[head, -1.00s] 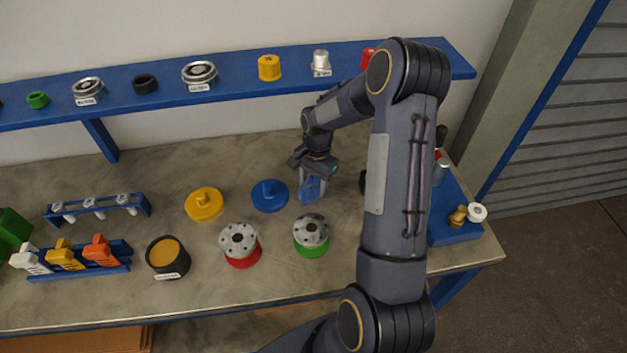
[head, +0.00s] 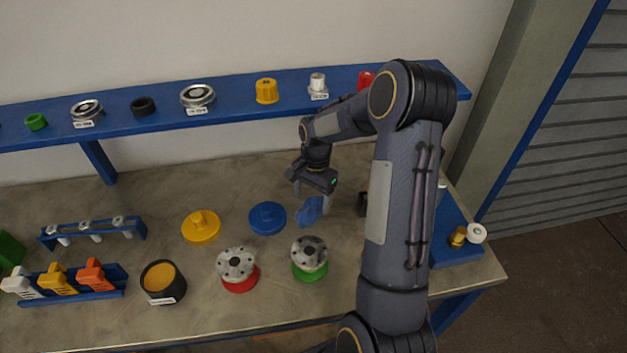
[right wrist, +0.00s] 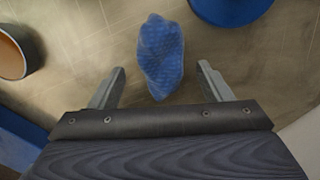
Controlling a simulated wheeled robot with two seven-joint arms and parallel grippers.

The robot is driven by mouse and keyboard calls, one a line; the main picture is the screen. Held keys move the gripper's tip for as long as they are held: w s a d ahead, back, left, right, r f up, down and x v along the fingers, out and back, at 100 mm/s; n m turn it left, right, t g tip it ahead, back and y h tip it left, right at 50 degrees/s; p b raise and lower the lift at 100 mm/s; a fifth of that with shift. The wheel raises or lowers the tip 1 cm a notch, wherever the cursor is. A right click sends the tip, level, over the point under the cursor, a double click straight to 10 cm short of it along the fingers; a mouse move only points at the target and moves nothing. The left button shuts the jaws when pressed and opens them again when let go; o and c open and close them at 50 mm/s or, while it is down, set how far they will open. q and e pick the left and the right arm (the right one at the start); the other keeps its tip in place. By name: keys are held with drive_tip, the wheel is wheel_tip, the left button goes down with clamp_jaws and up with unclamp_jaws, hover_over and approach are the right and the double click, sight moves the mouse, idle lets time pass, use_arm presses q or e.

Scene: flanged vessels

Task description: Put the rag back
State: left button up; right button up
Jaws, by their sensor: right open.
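The blue rag (head: 310,210) lies crumpled on the workbench, right of the blue flanged lid. In the right wrist view the rag (right wrist: 161,57) lies beyond and between the fingertips, with a dotted surface. My right gripper (head: 312,191) is open and empty, just above and behind the rag. In the right wrist view its two fingers (right wrist: 160,80) stand wide apart with clear gaps to the rag. My left gripper is not in view.
A blue lid (head: 267,217) and a yellow lid (head: 201,227) lie left of the rag. Flanged vessels with a green base (head: 309,259) and a red base (head: 238,269) stand in front. A blue shelf (head: 230,108) runs behind. A dark pot (head: 163,282) stands left.

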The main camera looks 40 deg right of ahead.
sight(314, 203)
drive_tip(key=s+a+r+n+t+b, duration=0.1)
drive_tip(key=s+r, duration=0.1)
drive_tip(key=r, duration=0.5)
drive_tip(key=s+a+r+n, duration=0.1)
drive_tip(key=a+r+n, duration=0.1)
drive_tip(key=r, duration=0.5)
drive_tip(key=s+a+r+n+t+y, duration=0.1)
drive_tip(key=s+a+n+t, duration=0.4)
drive_tip(key=s+a+n, duration=0.5)
drive_tip(key=s+a+y, duration=0.1)
drive_tip(key=s+a, duration=0.3)
drive_tip(key=s, duration=0.4)
drive_tip(key=shift+a+r, duration=0.15)
drive_tip(key=shift+r, duration=0.15)
